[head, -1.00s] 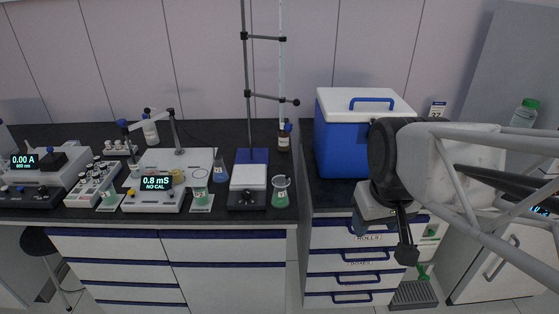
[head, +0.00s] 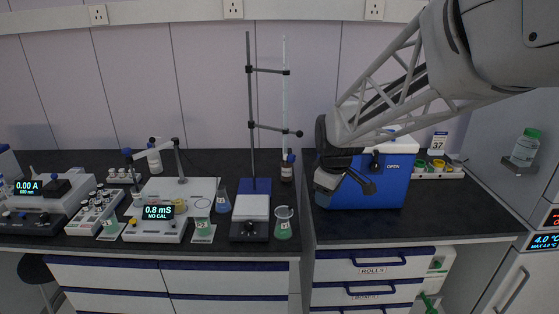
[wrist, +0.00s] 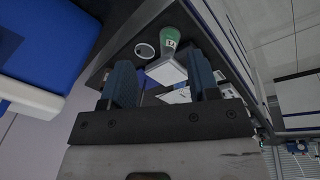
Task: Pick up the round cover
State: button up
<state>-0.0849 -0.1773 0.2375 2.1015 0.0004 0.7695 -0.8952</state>
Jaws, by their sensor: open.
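My gripper (head: 357,183) hangs in front of the blue cooler box, high above the counter. In the wrist view its two blue fingers (wrist: 160,82) are spread apart with nothing held between them. A small dark disc with a white rim (wrist: 145,50) lies on the black counter beyond the fingertips, beside a green flask (wrist: 171,42). I cannot tell for sure whether this disc is the round cover.
The blue cooler (head: 389,184) stands behind my arm, which hides much of its white lid. The counter (head: 450,221) is clear in front and right of the cooler.

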jog(key=w+a+f+n, duration=0.35)
jog(key=w+f, duration=0.25)
jog(key=w, duration=0.4)
jog(key=n, duration=0.6)
send_near(291, 213)
jog(key=shift+w+d+m, duration=0.1)
jog(key=shift+w+m, duration=0.1)
jog(key=shift+m, duration=0.05)
jog(key=shift+x, duration=1.25)
jog(key=shift+f, duration=0.1)
jog(key=shift+x, duration=2.5)
jog(key=shift+s, duration=0.1)
jog(key=c, duration=1)
